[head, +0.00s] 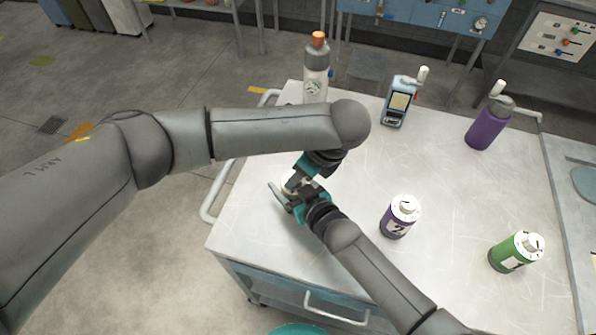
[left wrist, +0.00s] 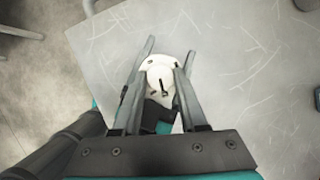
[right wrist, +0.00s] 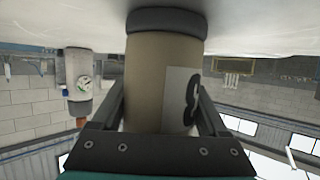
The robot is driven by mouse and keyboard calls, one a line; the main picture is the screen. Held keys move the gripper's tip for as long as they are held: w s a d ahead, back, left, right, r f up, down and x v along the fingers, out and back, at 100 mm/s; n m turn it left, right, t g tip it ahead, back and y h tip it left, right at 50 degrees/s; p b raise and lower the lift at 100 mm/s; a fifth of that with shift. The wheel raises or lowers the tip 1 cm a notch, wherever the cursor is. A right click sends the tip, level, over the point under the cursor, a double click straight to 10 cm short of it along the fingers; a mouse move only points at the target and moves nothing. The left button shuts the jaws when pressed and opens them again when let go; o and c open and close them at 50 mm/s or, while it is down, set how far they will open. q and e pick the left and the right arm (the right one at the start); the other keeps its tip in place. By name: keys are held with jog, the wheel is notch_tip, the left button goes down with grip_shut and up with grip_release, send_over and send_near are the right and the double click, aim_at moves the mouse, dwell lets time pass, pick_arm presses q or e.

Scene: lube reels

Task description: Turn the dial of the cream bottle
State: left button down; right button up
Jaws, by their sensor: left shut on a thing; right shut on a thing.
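The cream bottle stands at the left part of the metal table (head: 245,240). In the head view only a little of its white top (head: 289,180) shows between my grippers. My right gripper (head: 282,192) is shut around its body, and the beige body (right wrist: 145,85) with a dark-marked label fills the middle of the right wrist view. My left gripper (left wrist: 170,50) reaches in from above, its two fingers on either side of the white dial (left wrist: 160,78), shut on it. The dial carries a small black mark. My left arm and both grippers hide most of the bottle in the head view.
A purple bottle with a white dial (head: 400,217) and a green one (head: 516,251) stand to the right. A grey bottle with an orange cap (head: 316,68), a blue-grey device (head: 399,101) and a purple pump bottle (head: 490,122) stand farther back.

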pick_arm(q)
jog(key=shift+c, duration=2.2)
grip_release()
jog(key=v, duration=1.2)
pick_arm(e)
jog(key=o, duration=1.6)
jog(key=shift+c, duration=0.2)
